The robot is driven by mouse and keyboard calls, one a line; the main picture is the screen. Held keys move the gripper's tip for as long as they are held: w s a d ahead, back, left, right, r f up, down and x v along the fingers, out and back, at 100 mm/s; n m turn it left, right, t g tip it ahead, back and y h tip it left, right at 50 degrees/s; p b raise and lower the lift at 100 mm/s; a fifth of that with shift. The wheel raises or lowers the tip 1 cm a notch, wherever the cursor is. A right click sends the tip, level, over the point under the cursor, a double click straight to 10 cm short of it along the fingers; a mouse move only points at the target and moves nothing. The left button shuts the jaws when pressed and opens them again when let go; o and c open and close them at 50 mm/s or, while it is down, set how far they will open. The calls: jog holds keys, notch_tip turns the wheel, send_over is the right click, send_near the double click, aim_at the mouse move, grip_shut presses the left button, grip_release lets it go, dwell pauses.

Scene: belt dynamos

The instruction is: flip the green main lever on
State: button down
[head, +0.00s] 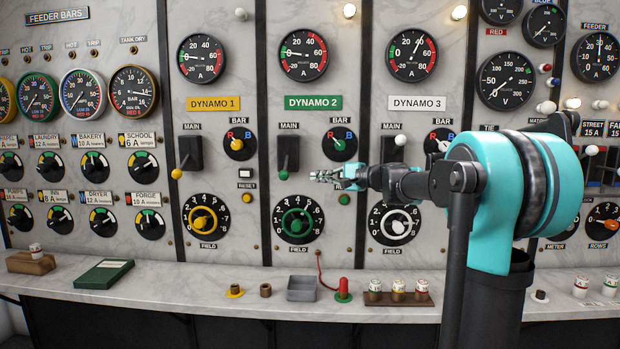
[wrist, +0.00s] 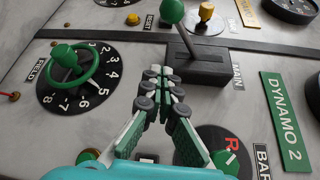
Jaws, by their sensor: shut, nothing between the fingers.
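The green main lever's round knob (head: 284,175) hangs at the lower end of its black housing (head: 288,150), under the MAIN label of the DYNAMO 2 column. In the wrist view, the green knob (wrist: 172,11) sits on a grey shaft, standing out from the black housing (wrist: 205,66). My gripper (head: 318,176) is just to the right of the knob in the head view, with a gap between them. In the wrist view, my gripper's fingertips (wrist: 157,76) are closed together, empty, beside the housing. I cannot tell whether they touch it.
The green field wheel (head: 297,222) is below and the green-pointer BAR selector (head: 340,143) is above right. A green RESET button (head: 344,199) is close below my gripper. The yellow main lever (head: 177,174) is in the column to the left. A marble ledge (head: 200,285) runs below.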

aim_at(286, 167)
jog(key=a, duration=0.8)
jog(key=shift+w, duration=0.35)
jog(key=shift+a, duration=0.1)
notch_tip(286, 167, up, 7)
jog(key=s+m+g+h, duration=0.2)
jog(key=m+g, duration=0.2)
jog(key=m, duration=0.2)
jog(key=shift+r+g, duration=0.15)
jog(key=shift+g, duration=0.15)
jog(key=shift+s+r, duration=0.1)
jog(key=shift+r, duration=0.05)
